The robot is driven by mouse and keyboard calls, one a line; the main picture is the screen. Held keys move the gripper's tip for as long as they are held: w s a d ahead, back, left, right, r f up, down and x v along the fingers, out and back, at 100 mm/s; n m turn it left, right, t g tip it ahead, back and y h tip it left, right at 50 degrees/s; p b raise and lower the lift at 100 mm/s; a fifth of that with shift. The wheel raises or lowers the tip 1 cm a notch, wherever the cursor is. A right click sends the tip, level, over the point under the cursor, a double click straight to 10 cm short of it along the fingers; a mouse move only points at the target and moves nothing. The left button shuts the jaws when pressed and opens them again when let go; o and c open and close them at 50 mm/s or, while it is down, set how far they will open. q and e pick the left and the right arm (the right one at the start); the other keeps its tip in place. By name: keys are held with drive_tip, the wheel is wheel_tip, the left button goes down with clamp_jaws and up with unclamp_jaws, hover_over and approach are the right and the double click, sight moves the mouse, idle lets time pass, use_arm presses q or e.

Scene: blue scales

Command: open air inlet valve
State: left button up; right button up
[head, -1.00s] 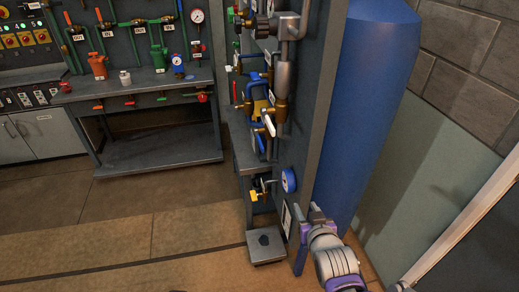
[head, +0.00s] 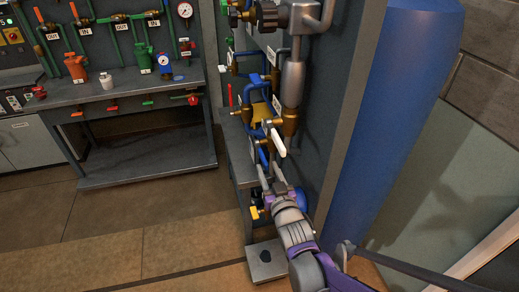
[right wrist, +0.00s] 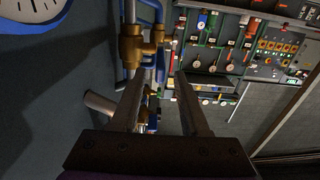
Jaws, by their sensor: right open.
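A brass valve (head: 290,121) with a white lever (head: 278,143) sits on the grey panel below a silver cylinder. I cannot read a label marking it as the air inlet valve. My right gripper (head: 266,158) is open, with its fingers pointing up just below the lever. In the right wrist view the open fingers (right wrist: 158,88) have nothing clearly between them. A brass fitting (right wrist: 138,45) and a pale rod-like handle (right wrist: 103,103) show by the left finger; contact cannot be told. A yellow-handled valve (head: 254,212) is lower, partly hidden by my arm. My left gripper is not in view.
A blue-rimmed gauge (head: 301,200) is close beside my right wrist. Blue pipes (head: 250,90) run along the panel. A tall blue tank (head: 400,110) stands to the right. A workbench (head: 130,97) with several valves stands back left. The floor (head: 130,225) at left is clear.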

sight(261, 149)
drive_tip(key=x, duration=0.8)
drive_tip(key=shift+w+a, duration=0.1)
drive_tip(key=shift+w, duration=0.3)
clamp_jaws()
idle(0.9)
